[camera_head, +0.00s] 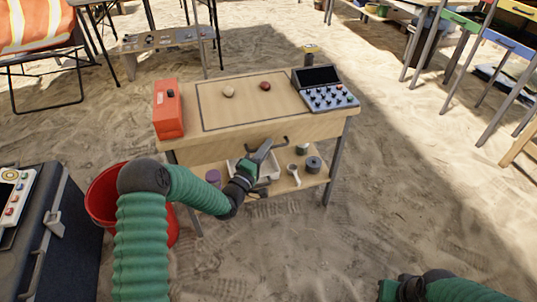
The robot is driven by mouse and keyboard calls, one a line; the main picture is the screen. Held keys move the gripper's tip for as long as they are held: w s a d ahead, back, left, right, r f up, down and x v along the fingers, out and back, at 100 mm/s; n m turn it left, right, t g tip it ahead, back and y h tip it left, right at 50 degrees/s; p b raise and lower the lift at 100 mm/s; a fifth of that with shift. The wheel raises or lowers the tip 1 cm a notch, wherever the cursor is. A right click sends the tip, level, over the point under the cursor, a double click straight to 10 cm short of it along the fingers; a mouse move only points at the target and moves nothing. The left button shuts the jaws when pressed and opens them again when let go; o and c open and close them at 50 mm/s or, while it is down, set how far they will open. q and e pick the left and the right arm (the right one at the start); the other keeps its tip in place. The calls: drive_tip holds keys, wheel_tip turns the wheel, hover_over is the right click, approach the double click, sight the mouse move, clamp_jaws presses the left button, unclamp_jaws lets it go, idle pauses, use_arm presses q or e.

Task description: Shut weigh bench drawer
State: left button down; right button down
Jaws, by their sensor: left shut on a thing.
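The weigh bench (325,122) is a light wooden table in the middle of the view, with a lower shelf. A dark bar handle (284,141) shows at its front, below the top. My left gripper (263,151) is at this handle, in front of the bench, and is shut on it; the jaws partly hide the contact. The drawer itself is hard to make out, and I cannot tell how far it stands out. My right gripper (392,290) is low at the bottom right, away from the bench, and its jaws are not clear.
On the bench are an orange-red box (168,108), two small round pieces, and a grey control panel (325,92). The lower shelf holds a white tray (270,170) and small items. A red bucket (103,200) and dark case (62,240) stand left. Sand on the right is open.

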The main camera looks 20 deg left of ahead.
use_arm(q)
drive_tip(key=shift+a+f, duration=0.15)
drive_tip(key=c, duration=1.8)
unclamp_jaws()
drive_tip(key=shift+o, duration=0.2)
drive_tip(key=p+v, duration=0.6)
drive_tip(key=v, duration=1)
drive_tip(key=shift+s, duration=0.4)
drive_tip(key=shift+w+p, duration=0.1)
drive_tip(key=shift+p, duration=0.2)
